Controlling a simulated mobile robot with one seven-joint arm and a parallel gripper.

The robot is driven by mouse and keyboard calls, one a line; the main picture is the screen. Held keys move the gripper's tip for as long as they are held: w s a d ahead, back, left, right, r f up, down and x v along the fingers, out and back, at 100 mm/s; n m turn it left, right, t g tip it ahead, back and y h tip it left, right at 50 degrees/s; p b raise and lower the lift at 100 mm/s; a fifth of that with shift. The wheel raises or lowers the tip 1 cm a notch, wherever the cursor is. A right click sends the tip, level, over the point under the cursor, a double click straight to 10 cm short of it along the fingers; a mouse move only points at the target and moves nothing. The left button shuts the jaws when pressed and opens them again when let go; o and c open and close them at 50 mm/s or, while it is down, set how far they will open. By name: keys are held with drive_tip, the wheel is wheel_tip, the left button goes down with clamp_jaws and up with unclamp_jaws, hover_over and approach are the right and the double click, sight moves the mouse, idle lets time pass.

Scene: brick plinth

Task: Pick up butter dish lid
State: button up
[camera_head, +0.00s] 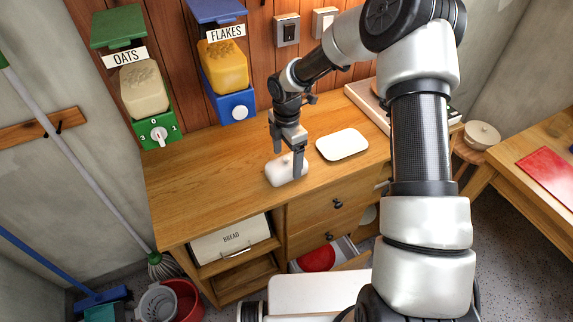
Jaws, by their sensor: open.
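A white butter dish lid (281,173) with rounded edges sits on the wooden counter, near its front edge. A flat white dish (342,145), which looks like the butter dish base, lies to its right on the counter. My gripper (287,167) points down at the lid and is open. One finger shows in front of the lid's right part and the other is by its far left side. The lid appears to rest on the counter between or just below the fingers. Contact cannot be told, as the fingers hide part of the lid.
A green oats dispenser (146,95) and a blue flakes dispenser (226,75) hang on the back wall. A bread bin (230,238) sits under the counter (195,190). A lower drawer (345,250) stands open. The counter's left part is clear.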

drive_tip(key=shift+f, duration=1.45)
drive_tip(key=shift+a, duration=0.1)
drive_tip(key=c, duration=1.3)
drive_tip(key=shift+r, duration=0.1)
